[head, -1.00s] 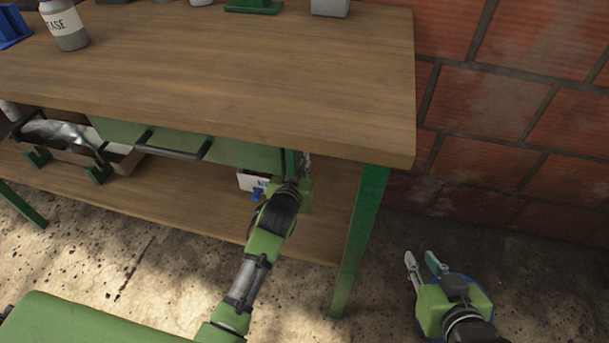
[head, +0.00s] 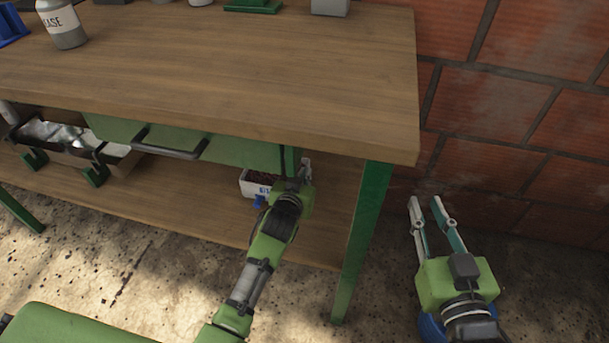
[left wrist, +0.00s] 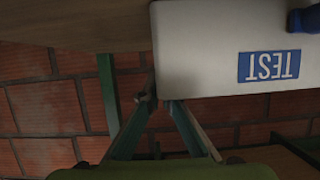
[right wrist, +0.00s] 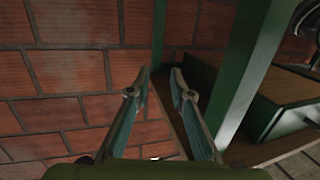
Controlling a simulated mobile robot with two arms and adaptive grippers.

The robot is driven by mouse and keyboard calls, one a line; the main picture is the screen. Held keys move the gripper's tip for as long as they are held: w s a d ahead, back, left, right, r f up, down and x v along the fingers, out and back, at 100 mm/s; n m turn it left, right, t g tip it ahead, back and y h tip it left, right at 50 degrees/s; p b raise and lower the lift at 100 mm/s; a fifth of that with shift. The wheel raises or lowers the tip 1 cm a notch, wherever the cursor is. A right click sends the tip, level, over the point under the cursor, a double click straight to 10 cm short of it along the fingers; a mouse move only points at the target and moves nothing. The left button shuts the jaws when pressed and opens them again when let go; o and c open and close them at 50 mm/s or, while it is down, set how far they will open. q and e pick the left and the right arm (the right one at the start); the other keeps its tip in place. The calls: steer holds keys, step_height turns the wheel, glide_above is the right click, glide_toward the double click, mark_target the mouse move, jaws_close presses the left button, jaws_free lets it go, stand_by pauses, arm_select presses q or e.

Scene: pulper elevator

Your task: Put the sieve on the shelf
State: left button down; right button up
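A white box-shaped piece with a blue TEST label (head: 251,189), a dark brown inside and a blue part at its front is at the lower shelf, below the drawer. It is the only thing in view that could be the sieve. It fills the upper right of the left wrist view (left wrist: 200,60), its label upside down. My left gripper (head: 302,176) is at its right end; the fingers straddle its side wall and look shut on it, one fingertip hidden behind the front wall. My right gripper (head: 427,205) is open and empty, right of the table.
The wooden table top (head: 250,75) overhangs the lower shelf (head: 175,205). A green table leg (head: 360,240) stands between my grippers. A green drawer (head: 225,150) hangs above the sieve. A tray (head: 118,160) is further left. A brick wall (head: 510,120) is at right.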

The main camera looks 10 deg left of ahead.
arm_select(q)
steer(key=c, duration=2.3)
jaws_free()
arm_select(e)
steer(key=shift+r, duration=0.1)
